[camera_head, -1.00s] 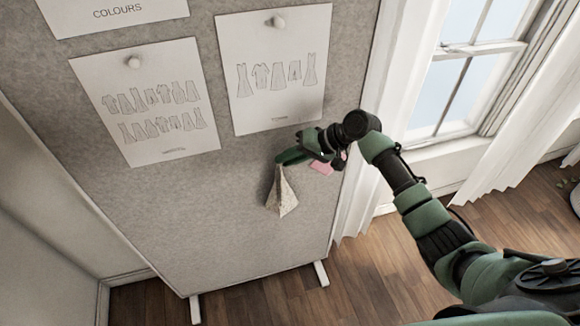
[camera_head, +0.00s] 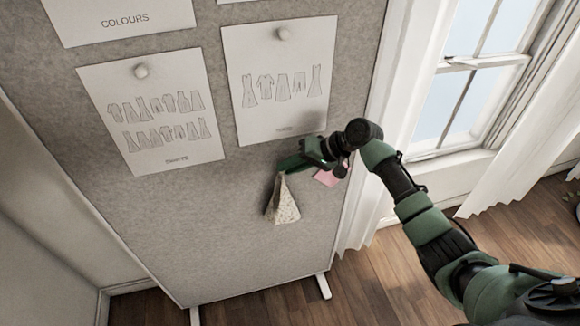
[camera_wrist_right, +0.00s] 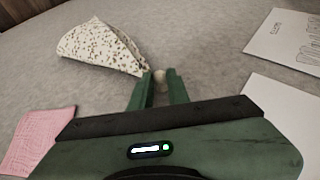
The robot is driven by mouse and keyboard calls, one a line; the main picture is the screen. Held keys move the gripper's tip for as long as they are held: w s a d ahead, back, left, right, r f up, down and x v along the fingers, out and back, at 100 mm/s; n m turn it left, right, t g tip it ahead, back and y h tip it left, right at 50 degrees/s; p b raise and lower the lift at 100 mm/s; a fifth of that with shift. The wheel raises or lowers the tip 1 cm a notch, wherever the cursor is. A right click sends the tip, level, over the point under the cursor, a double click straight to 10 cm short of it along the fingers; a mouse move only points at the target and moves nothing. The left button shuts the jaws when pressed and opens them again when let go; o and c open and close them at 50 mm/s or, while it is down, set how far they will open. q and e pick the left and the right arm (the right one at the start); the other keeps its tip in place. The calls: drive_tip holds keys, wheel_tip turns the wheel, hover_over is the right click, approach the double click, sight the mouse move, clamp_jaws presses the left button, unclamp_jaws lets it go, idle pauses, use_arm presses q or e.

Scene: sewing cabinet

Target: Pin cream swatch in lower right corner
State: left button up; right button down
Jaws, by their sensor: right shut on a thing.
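The cream speckled swatch (camera_head: 283,203) hangs in a folded cone shape in front of the grey pinboard (camera_head: 210,235), below the right-hand paper sheet. In the wrist view the swatch (camera_wrist_right: 100,47) narrows to a point at the tips of my right gripper (camera_wrist_right: 158,80). A small pale round pin head (camera_wrist_right: 159,77) sits between those fingertips. In the head view my right gripper (camera_head: 285,168) is shut at the top of the swatch, close to the board. Whether the swatch touches the board is unclear. My left gripper is not in view.
A pink swatch (camera_head: 328,176) is on the board to the right, partly behind my arm; it also shows in the wrist view (camera_wrist_right: 38,140). Pinned sheets (camera_head: 155,110) (camera_head: 282,80) fill the upper board. A window and curtain stand at right.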

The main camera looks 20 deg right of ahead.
drive_tip(key=shift+w, duration=0.35)
idle(0.3)
drive_tip(key=c, duration=1.3)
unclamp_jaws()
